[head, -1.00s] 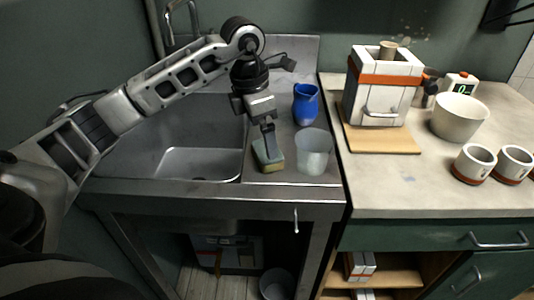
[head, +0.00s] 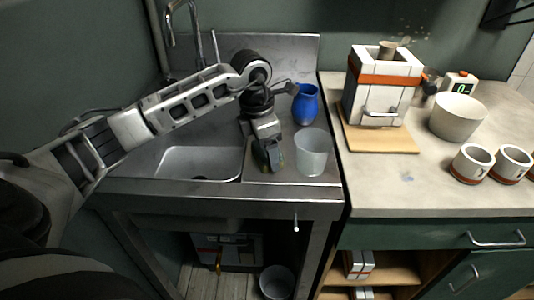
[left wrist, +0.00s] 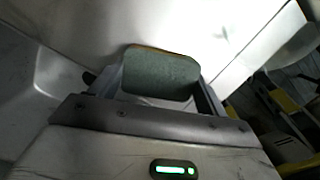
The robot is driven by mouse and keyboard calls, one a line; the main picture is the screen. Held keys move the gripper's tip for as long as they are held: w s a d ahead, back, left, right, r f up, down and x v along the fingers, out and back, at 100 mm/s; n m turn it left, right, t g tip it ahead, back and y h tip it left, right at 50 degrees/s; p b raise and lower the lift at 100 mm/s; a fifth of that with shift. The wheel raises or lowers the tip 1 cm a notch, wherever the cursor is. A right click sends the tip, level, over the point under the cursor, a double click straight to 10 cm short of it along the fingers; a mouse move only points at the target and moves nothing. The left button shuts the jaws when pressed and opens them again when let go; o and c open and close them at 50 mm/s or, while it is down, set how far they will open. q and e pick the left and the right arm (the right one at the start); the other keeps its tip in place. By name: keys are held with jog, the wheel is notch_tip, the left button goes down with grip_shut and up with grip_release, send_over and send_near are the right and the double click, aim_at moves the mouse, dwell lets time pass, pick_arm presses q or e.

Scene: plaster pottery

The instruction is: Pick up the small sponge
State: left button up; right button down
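The small sponge (left wrist: 160,74) shows in the left wrist view as a grey-green block with a thin yellowish edge, between the two fingers of my left gripper (left wrist: 155,90). The fingers are apart, one on each side of it, with a narrow gap at the left; contact at the right is unclear. In the head view my left gripper (head: 271,160) points down at the steel counter right of the sink and hides most of the sponge. My right gripper is not in view.
A translucent cup (head: 311,153) stands close to the right of my left gripper, and a blue jug (head: 305,104) stands behind it. The sink basin (head: 200,163) is to the left.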

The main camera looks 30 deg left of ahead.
pick_arm(q)
jog(key=shift+r, duration=0.15)
jog(key=shift+c, duration=0.4)
jog(key=shift+r, duration=0.2)
notch_tip(320, 180, up, 2)
jog(key=shift+w+r+b, duration=0.1)
jog(key=shift+b, duration=0.4)
jog(key=s+r, duration=0.1)
jog(key=r, duration=0.1)
jog(key=s+d+r, duration=0.1)
jog(key=s+r, duration=0.1)
jog(key=s+d+r, duration=0.1)
jog(key=r, duration=0.1)
jog(key=shift+s, duration=0.2)
jog(key=s+d+r+b, duration=0.1)
jog(key=s+d+r, duration=0.2)
jog(key=s, duration=0.5)
jog(key=shift+s+d+r, duration=0.3)
jog(key=shift+d+r, duration=0.05)
jog(key=shift+r, duration=0.25)
jog(key=shift+o, duration=0.7)
